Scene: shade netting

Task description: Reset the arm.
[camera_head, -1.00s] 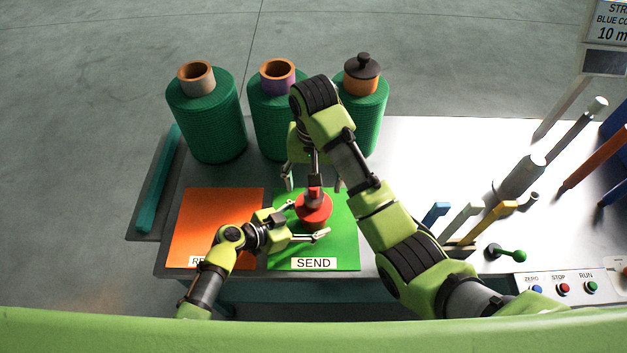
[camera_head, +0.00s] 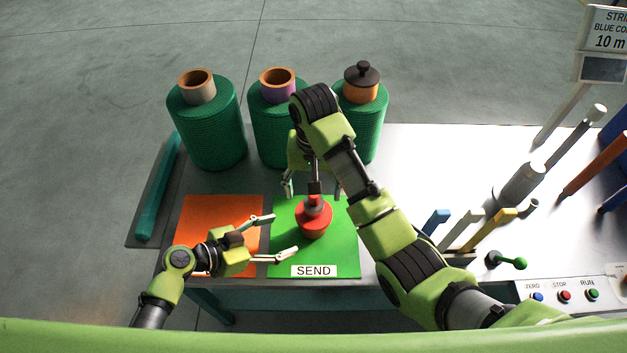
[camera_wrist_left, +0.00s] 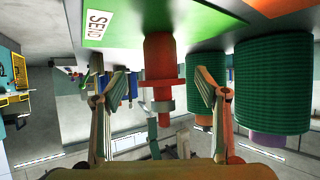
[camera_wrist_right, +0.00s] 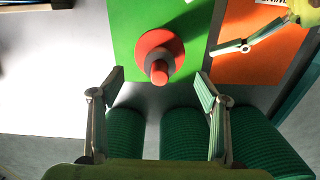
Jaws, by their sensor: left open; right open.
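My left gripper (camera_head: 283,237) is open and empty over the border of the orange mat (camera_head: 190,225) and the green SEND mat (camera_head: 345,255). Its fingers point right toward a red spool-like object (camera_head: 314,222) with a dark band and a red knob, standing upright on the green mat, apart from the fingers. This object also shows between the fingers in the left wrist view (camera_wrist_left: 158,70). My right gripper (camera_wrist_right: 160,85) is open and empty behind the red object, partly hidden by my right arm in the head view. The red object (camera_wrist_right: 160,52) stands clear of its fingers.
Green netting rolls (camera_head: 208,135) stand along the back edge; the right one bears a dark knobbed cap (camera_head: 362,75). Coloured levers (camera_head: 490,228), a green-knobbed lever (camera_head: 515,263) and a ZERO/STOP/RUN button panel (camera_head: 565,294) are at the right. Bare table lies between.

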